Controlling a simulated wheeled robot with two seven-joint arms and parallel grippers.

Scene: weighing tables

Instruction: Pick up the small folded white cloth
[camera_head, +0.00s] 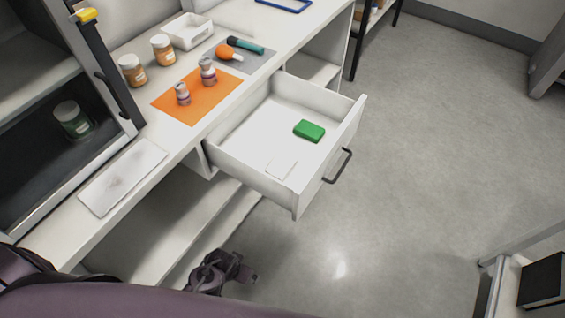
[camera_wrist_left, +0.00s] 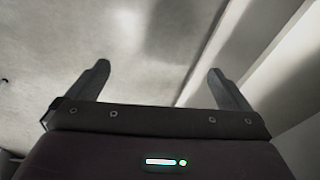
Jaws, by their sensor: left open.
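The small folded white cloth (camera_head: 281,169) lies flat on the floor of the open white drawer (camera_head: 243,172), near its front corner. A green block (camera_head: 309,131) lies in the same drawer, apart from the cloth. My left gripper (camera_head: 248,272) is low beside the counter, below and in front of the drawer, well apart from the cloth. In the left wrist view its two fingers (camera_wrist_left: 160,85) are spread with nothing between them. The cloth does not show in that view. My right gripper is not in view.
The counter holds an orange mat (camera_head: 180,107) with two small bottles, brown jars (camera_head: 132,70), a white tray (camera_head: 187,31) and a grey mat (camera_head: 262,60) with tools. The drawer's dark handle (camera_head: 338,166) juts out.

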